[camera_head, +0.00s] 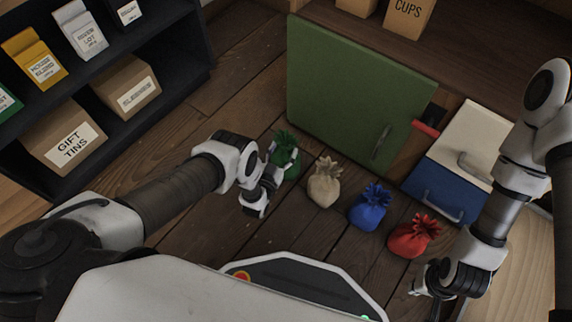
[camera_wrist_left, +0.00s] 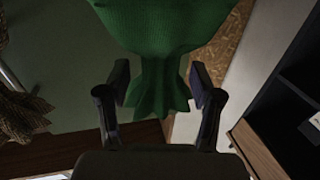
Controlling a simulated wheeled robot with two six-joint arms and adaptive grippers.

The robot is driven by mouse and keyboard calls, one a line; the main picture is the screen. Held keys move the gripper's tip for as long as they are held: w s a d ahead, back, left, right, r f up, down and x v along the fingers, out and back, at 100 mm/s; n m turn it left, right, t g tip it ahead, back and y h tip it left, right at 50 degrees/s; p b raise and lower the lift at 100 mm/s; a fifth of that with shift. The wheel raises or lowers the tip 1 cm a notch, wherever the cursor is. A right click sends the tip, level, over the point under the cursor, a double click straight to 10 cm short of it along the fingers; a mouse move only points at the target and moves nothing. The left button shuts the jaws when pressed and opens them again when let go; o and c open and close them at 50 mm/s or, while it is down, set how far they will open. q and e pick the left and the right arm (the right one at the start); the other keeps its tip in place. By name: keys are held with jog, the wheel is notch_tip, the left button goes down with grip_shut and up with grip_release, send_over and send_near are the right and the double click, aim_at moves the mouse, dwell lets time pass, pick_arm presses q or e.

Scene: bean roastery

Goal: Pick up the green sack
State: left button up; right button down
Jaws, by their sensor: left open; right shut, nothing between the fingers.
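The green sack (camera_head: 288,160) stands on the wooden floor at the left end of a row of sacks, partly hidden by my left arm. My left gripper (camera_head: 268,186) is right beside it. In the left wrist view the green sack (camera_wrist_left: 160,35) fills the upper middle. There, its narrow neck hangs between the two fingers of my left gripper (camera_wrist_left: 159,82), with small gaps on both sides. The left gripper is open. My right gripper (camera_head: 425,285) is shut and empty, low at the right, near the red sack.
A beige sack (camera_head: 324,184), a blue sack (camera_head: 369,207) and a red sack (camera_head: 412,236) stand to the right of the green one. A green cabinet door (camera_head: 350,90) stands behind. A blue drawer (camera_head: 440,193) is at the right. A dark shelf (camera_head: 185,75) with boxes stands left.

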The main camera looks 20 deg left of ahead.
pick_arm(q)
jog(key=shift+w+d+f, duration=0.1)
jog(key=shift+w+f, duration=0.1)
jog(key=shift+w, duration=0.65)
jog(key=shift+w+r, duration=0.15)
jog(key=shift+w, duration=0.2)
grip_shut()
jog(key=shift+r, duration=0.1)
jog(key=shift+r, duration=0.15)
